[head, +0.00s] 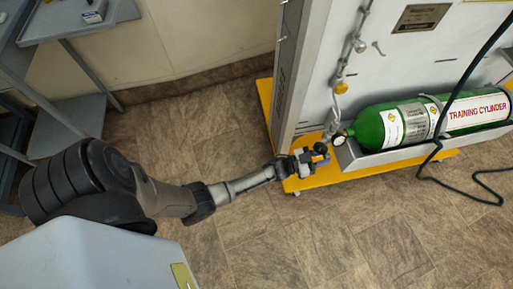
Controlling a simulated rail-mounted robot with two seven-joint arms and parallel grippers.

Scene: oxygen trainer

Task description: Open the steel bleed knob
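My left arm reaches in from the left, and its gripper (312,158) is at the left end of the trainer, above the yellow base's edge. The gripper is small and dark here, so I cannot tell whether its fingers are open or shut, or touch anything. Just right of it are a small gauge (339,140) and valve fittings at the neck of the green training cylinder (395,124). A line of metal fittings (349,60) with a yellow part runs up the panel. I cannot make out which part is the steel bleed knob. My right gripper is out of view.
The cylinder lies in a grey cradle (378,157) on the yellow base (323,180). A grey upright (297,75) stands just behind my gripper. A black hose (446,140) hangs at the right. Grey shelving (72,128) stands at upper left. The tiled floor (300,235) in front is clear.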

